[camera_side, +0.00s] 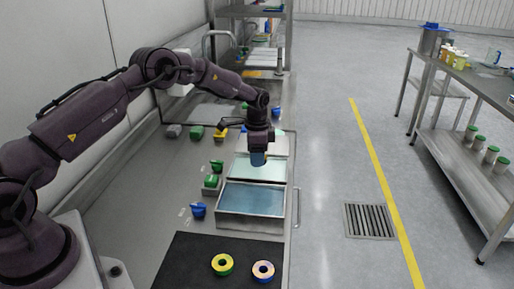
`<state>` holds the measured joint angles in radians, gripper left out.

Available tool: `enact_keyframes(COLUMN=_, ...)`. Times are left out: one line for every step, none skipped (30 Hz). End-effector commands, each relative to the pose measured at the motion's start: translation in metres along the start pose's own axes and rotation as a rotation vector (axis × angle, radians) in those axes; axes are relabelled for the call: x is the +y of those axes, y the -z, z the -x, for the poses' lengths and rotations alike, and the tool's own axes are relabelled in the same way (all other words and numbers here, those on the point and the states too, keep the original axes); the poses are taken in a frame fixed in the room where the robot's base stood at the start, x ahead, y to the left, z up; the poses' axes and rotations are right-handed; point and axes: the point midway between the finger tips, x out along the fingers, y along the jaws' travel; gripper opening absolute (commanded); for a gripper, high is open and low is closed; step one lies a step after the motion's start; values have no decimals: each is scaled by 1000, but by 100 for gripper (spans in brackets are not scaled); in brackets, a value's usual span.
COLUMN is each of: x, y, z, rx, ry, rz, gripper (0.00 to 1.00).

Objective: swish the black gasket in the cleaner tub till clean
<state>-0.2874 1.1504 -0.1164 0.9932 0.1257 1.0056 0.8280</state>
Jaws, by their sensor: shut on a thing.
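My gripper (258,153) points down over the row of tubs. I cannot tell from this angle whether the piece touches the liquid. The black gasket cannot be made out; it may be hidden at the jaws or too small to see. The nearer tub (250,220) holds blue liquid. A third, pale tub (278,143) lies behind my gripper. No label shows which tub is the cleaner.
Blue (198,211) and green (211,182) pieces stand left of the tubs. A metal rail (297,207) runs along the right edge. Shelves stand at the back.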

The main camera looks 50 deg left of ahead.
Motion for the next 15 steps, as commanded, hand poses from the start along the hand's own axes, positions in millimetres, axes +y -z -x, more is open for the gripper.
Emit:
enact_keyframes(x=0, y=0, z=-6, rx=-1, ry=-1, rz=0, gripper=24)
enact_keyframes(x=0, y=0, z=-9, rx=-1, ry=-1, rz=0, gripper=24)
enact_keyframes(x=0, y=0, z=-13, rx=-1, ry=0, rz=-1, gripper=24)
enact_keyframes(x=0, y=0, z=-16, rx=-1, ry=0, rz=-1, gripper=24)
enact_keyframes(x=0, y=0, z=-19, rx=-1, ry=0, rz=-1, gripper=24)
enact_keyframes(x=0, y=0, z=-23, rx=-1, ry=0, rz=-1, gripper=24)
enact_keyframes(x=0, y=0, z=-26, rx=-1, ry=0, rz=-1, gripper=24)
enact_keyframes(x=0, y=0, z=-29, rx=0, ry=1, rz=-1, gripper=24)
enact_keyframes(x=0, y=0, z=-33, rx=-1, ry=0, rz=-1, gripper=24)
enact_keyframes(x=0, y=0, z=-36, rx=-1, ry=-1, rz=-1, gripper=24)
enact_keyframes(x=0, y=0, z=-39, rx=-1, ry=-1, rz=-1, gripper=24)
enact_keyframes(x=0, y=0, z=-43, rx=-1, ry=0, rz=-1, gripper=24)
enact_keyframes(x=0, y=0, z=-45, rx=-1, ry=0, rz=-1, gripper=24)
enact_keyframes(x=0, y=0, z=-48, rx=-1, ry=0, rz=-1, gripper=24)
enact_keyframes(x=0, y=0, z=-51, rx=0, ry=1, rz=-1, gripper=24)
